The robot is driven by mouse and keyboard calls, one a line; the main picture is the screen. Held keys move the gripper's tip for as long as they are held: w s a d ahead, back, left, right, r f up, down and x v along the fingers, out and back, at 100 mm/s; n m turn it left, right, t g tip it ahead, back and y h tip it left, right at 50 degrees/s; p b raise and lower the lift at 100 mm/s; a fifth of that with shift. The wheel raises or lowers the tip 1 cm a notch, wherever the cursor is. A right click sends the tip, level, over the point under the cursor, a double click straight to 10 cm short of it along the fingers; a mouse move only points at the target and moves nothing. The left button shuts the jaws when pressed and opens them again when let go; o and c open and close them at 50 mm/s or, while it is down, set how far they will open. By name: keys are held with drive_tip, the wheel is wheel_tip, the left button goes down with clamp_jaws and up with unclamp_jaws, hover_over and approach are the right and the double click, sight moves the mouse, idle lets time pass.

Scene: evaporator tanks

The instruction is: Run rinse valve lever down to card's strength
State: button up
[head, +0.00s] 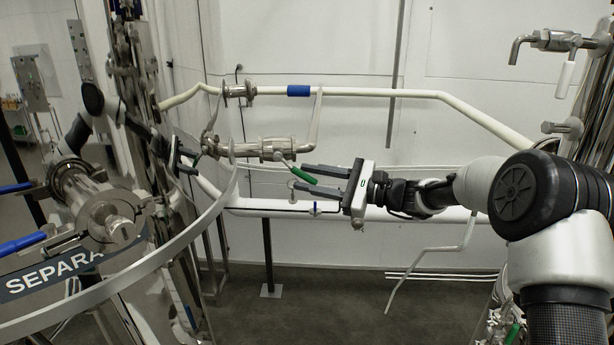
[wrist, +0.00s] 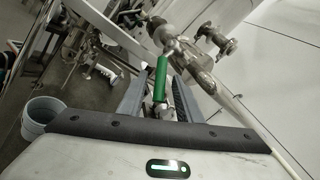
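The green-handled valve lever (head: 302,176) hangs off a steel valve (head: 268,149) on the pipework at centre, slanting down to the right. In the wrist view the green lever (wrist: 160,78) lies between the two fingers, with the steel valve body (wrist: 196,66) beyond. My gripper (head: 298,178) comes from the right, with its fingers spread above and below the lever's end. In the wrist view my gripper (wrist: 158,82) is open, with a gap visible beside the lever; contact cannot be told. No readable strength card shows.
A polished steel tank stands at left, with a curved rail and a sign (head: 52,274) reading "SEPARA". White pipes (head: 400,93) run above and below the valve. Blue-handled levers (head: 22,243) are at far left. A bucket (wrist: 40,115) stands on the floor. Open floor lies below.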

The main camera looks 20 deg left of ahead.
drive_tip(key=shift+a, duration=0.45)
drive_tip(key=shift+c, duration=0.3)
clamp_jaws()
drive_tip(key=s+a+f+m+t+y+b, duration=0.2)
drive_tip(key=a+m+t+y+b, duration=0.4)
drive_tip(key=m+b, duration=0.3)
drive_tip(key=shift+s+f+m+t+y+b, duration=0.3)
drive_tip(key=shift+f+t+y+b, duration=0.45)
drive_tip(key=shift+b, duration=0.45)
drive_tip(key=shift+a+t, duration=0.15)
drive_tip(key=shift+t, duration=0.1)
